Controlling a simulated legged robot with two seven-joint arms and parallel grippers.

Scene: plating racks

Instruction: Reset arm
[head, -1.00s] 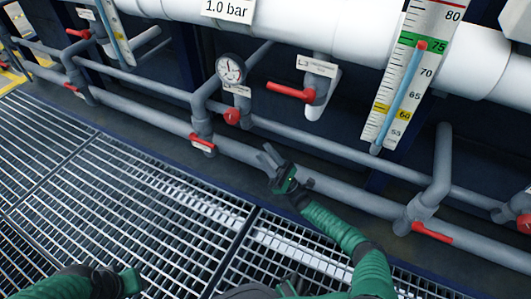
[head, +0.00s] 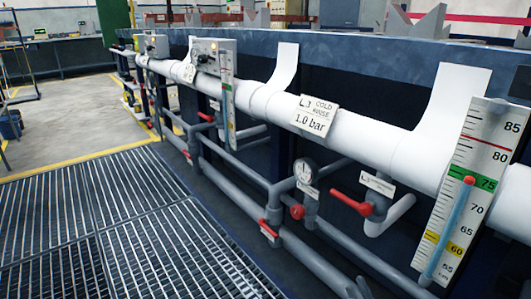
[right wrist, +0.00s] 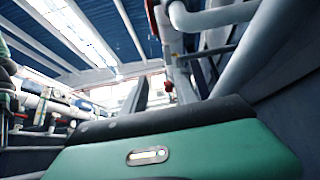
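Only what look like the grey fingertips of my right gripper (head: 358,288) show, at the bottom edge of the head view, below the red valve lever (head: 352,203). They look apart from that lever; whether they are spread or closed is too cut off to tell. My left gripper is out of the head view.
A white pipe carries a "1.0 bar" sign (head: 314,116). A level scale (head: 473,190) stands at the right. Grating (head: 100,215) and open floor (head: 70,125) lie to the left.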

